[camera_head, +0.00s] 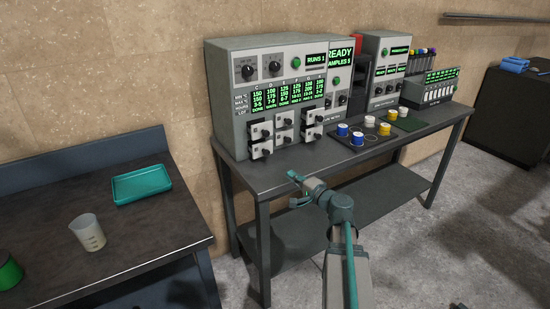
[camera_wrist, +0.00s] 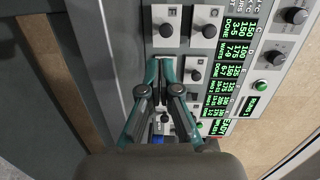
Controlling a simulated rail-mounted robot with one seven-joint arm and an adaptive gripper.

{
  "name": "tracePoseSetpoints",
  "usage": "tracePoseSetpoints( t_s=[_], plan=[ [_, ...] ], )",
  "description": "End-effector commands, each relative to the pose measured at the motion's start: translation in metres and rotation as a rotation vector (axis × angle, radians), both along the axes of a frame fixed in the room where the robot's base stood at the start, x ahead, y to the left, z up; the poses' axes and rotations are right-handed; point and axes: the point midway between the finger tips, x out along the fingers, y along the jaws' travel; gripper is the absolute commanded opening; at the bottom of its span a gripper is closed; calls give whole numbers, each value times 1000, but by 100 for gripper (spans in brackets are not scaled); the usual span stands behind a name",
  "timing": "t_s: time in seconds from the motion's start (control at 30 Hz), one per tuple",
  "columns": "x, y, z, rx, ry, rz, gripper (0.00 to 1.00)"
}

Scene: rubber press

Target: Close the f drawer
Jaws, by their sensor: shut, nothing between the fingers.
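The grey press (camera_head: 265,82) stands on the bench with two rows of small knobbed drawers low on its front. The drawer fronts stand out from its face; the f letter is too small to pick out for certain. The middle column has an upper drawer (camera_head: 284,119) and a lower drawer (camera_head: 284,137). My gripper (camera_head: 292,175) is in front of and below the drawers in the head view. In the wrist view my gripper (camera_wrist: 165,62) is shut and empty, its fingertips overlapping the middle of the drawer panel and hiding part of it. Contact cannot be told.
The bench top (camera_head: 250,178) has free room in front of the press. A dark tray (camera_head: 357,138) with several coloured jars lies to the right. Another table at left holds a teal tray (camera_head: 141,185) and a beaker (camera_head: 87,233).

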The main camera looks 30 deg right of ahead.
Motion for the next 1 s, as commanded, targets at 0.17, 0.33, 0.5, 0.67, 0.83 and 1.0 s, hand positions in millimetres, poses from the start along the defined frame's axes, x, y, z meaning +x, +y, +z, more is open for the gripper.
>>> tracePoseSetpoints(
  t_s=[0.17, 0.33, 0.5, 0.67, 0.83, 1.0],
  plan=[
    [6, -8, 8, 39, -31, -38, 0],
    [24, -6, 8, 36, -30, -37, 0],
    [54, -1, 8, 35, -29, -36, 0],
    [86, 4, 8, 35, -29, -35, 0],
    [115, 8, 8, 34, -28, -36, 0],
    [133, 11, 6, 35, -28, -37, 0]
  ],
)
